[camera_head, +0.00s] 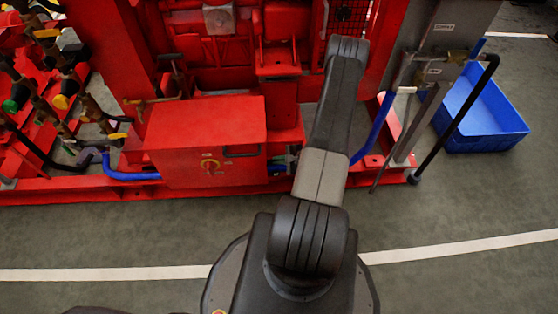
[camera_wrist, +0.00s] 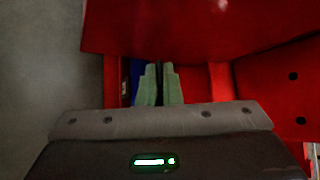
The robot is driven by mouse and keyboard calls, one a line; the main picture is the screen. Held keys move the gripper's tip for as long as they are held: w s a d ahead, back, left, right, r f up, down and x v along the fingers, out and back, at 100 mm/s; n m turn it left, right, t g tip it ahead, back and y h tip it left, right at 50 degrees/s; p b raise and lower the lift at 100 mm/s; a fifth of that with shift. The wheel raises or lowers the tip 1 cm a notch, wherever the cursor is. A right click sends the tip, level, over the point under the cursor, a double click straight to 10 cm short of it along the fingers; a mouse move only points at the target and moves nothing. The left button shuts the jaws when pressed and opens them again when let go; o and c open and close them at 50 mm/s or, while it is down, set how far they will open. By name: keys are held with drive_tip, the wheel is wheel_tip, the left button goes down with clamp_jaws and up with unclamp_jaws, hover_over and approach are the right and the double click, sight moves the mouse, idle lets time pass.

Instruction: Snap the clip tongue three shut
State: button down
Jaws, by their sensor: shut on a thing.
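My gripper (camera_wrist: 161,70) shows in the wrist view as two grey-green fingers close together with a narrow dark gap. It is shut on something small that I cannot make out. The fingertips reach in under a large red surface. A blue strip (camera_wrist: 136,74) shows just left of the fingers. In the head view my arm reaches to the right side of the red box (camera_head: 205,140) and hides most of what lies there. I cannot pick out clip tongue three in either view.
The red pumpset frame (camera_head: 90,190) runs along the floor. Blue hoses lie left (camera_head: 130,176) and right (camera_head: 374,131) of the box. A blue crate (camera_head: 487,138) stands at the right. Valves and pipes crowd the far left. The grey floor in front is clear.

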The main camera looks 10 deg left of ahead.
drive_tip(key=b, duration=0.2)
drive_tip(key=s+f+t+b, duration=0.1)
drive_tip(key=f+n+t+y+b, duration=0.1)
drive_tip(key=b, duration=0.1)
drive_tip(key=shift+s+d+f+b, duration=0.25)
drive_tip(key=shift+s+d+b, duration=0.05)
drive_tip(key=shift+b, duration=0.05)
drive_tip(key=shift+s+d+f+n+t+y+b, duration=0.1)
drive_tip(key=shift+s+f+n+t+y+b, duration=0.2)
drive_tip(key=shift+f+n+t+y+b, duration=0.5)
drive_tip(key=shift+s+d+f+n+t+y+b, duration=0.1)
drive_tip(key=shift+s+f+n+t+y+b, duration=0.25)
drive_tip(key=shift+f+n+t+y+b, duration=0.6)
drive_tip(key=shift+s+d+f+n+t+y+b, duration=0.1)
drive_tip(key=shift+s+f+n+t+y+b, duration=0.25)
drive_tip(key=shift+n+b, duration=0.6)
drive_tip(key=shift+f, duration=0.1)
drive_tip(key=c, duration=1.6)
unclamp_jaws()
drive_tip(key=shift+w, duration=0.1)
